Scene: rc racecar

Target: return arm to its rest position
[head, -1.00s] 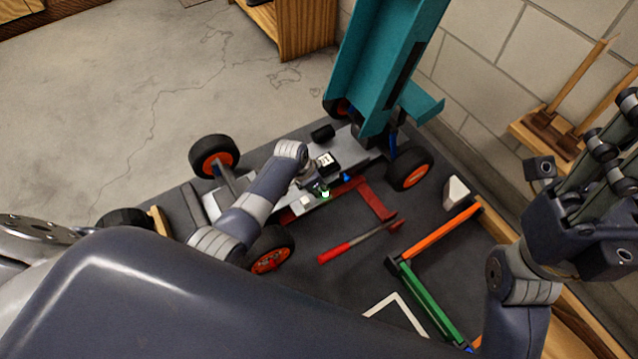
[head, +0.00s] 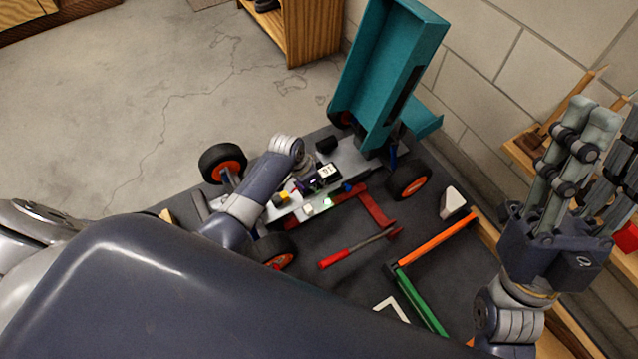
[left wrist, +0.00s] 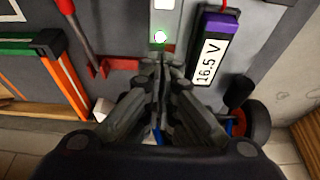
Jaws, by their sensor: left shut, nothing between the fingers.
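My left arm reaches in from the left over the racecar chassis (head: 350,150) in the head view. My left gripper shows best in the left wrist view (left wrist: 163,68), where its fingers are together and empty. Its fingertips are near a glowing green light (left wrist: 159,37) on the car; I cannot tell whether they touch it. A battery pack marked 16.5 V (left wrist: 211,50) lies beside the fingers. The light also shows in the head view (head: 327,203). My right gripper (head: 601,115) is raised at the right, its fingers apart with nothing visible between them.
The teal car body (head: 385,80) stands tilted up at the car's far end. A red-handled hammer (head: 345,255), an orange bar (head: 437,240) and a green bar (head: 420,302) lie on the dark mat. A block wall (head: 530,60) and wooden shelf stand at the right.

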